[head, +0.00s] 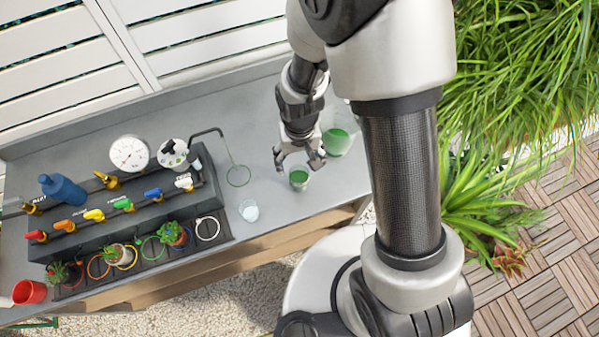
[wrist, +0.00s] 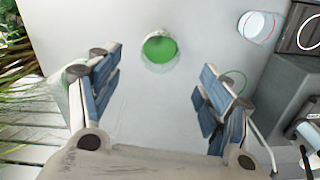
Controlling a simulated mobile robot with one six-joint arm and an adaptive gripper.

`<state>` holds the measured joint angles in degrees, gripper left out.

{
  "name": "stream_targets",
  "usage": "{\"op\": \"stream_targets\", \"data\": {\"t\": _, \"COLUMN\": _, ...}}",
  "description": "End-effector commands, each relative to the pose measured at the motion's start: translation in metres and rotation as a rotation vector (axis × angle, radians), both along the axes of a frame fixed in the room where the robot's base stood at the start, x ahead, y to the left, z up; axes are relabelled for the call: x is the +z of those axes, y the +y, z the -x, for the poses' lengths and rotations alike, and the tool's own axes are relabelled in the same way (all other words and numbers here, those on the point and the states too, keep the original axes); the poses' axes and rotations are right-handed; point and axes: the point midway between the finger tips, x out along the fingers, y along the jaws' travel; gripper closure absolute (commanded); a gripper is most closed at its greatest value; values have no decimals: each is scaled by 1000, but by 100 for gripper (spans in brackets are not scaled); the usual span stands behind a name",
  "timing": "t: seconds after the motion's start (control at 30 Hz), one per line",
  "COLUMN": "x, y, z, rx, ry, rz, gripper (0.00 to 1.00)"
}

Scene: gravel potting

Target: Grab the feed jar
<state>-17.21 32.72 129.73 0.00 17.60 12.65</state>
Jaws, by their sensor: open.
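A small clear jar with green contents (head: 299,180), which looks like the feed jar, stands upright on the grey bench top. It also shows in the wrist view (wrist: 160,48), at the top, between the lines of the two fingers and ahead of the fingertips. My gripper (head: 298,163) is open and empty, its fingers pointing down close to this jar. In the wrist view the fingers (wrist: 160,88) are spread wide with bare bench between them. I see no contact with the jar. A larger clear vessel with green contents (head: 337,142) stands behind and to the right.
A clear cup with whitish contents (head: 249,211) stands to the left. Further left is a dark manifold (head: 130,215) with coloured valves, gauges and a bent pipe (head: 215,132). Small potted plants (head: 172,234) and a red cup (head: 30,292) line the front. Slatted panels close off the back.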

Motion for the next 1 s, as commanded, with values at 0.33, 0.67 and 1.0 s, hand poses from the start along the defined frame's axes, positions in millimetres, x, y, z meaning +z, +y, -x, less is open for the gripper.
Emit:
{"op": "stream_targets", "data": {"t": 0.33, "x": -68, "y": 0, "z": 0, "rx": 0, "ry": 1, "rz": 0, "gripper": 28}}
{"op": "stream_targets", "data": {"t": 0.67, "x": -99, "y": 1, "z": 0, "rx": 0, "ry": 2, "rz": 0, "gripper": 28}}
{"op": "stream_targets", "data": {"t": 1.0, "x": -128, "y": 1, "z": -1, "rx": 0, "ry": -1, "rz": 0, "gripper": 28}}
